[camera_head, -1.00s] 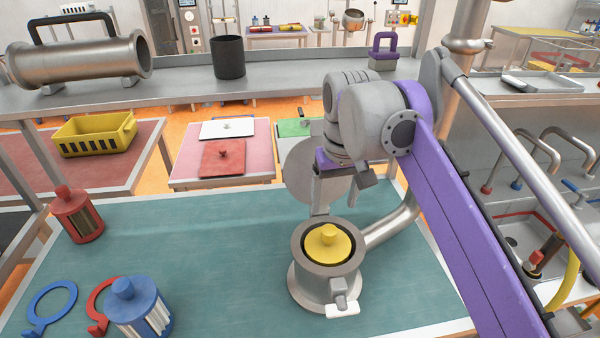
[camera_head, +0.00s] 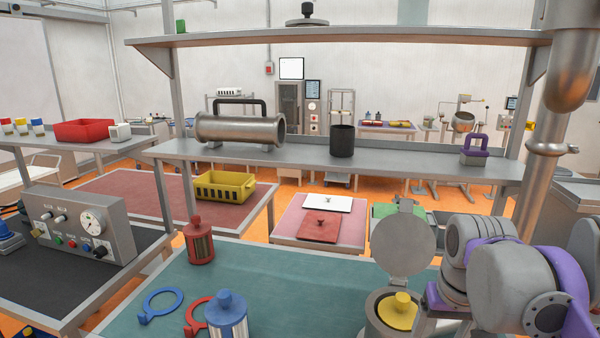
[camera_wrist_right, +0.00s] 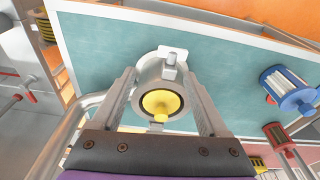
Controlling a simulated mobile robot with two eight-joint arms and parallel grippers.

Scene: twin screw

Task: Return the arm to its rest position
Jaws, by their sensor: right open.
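My right gripper (camera_wrist_right: 163,88) is open and empty in the right wrist view, its two fingers spread. Between and beyond them stands a round steel vessel (camera_wrist_right: 143,100) with a yellow piece (camera_wrist_right: 161,103) in its mouth. In the head view my right arm is at the lower right, beside the vessel (camera_head: 376,325), and its fingertips are not clearly visible there. The yellow piece (camera_head: 399,312) sits in the opening, and the round lid (camera_head: 404,247) stands open behind it. My left gripper is not in view.
The green table also bears a red cartridge (camera_head: 199,245), a blue cartridge (camera_head: 226,318), a blue ring (camera_head: 162,304) and a red ring (camera_head: 192,315). Beyond it is a steel shelf (camera_head: 400,165). A thick vertical pipe (camera_head: 553,130) stands at right.

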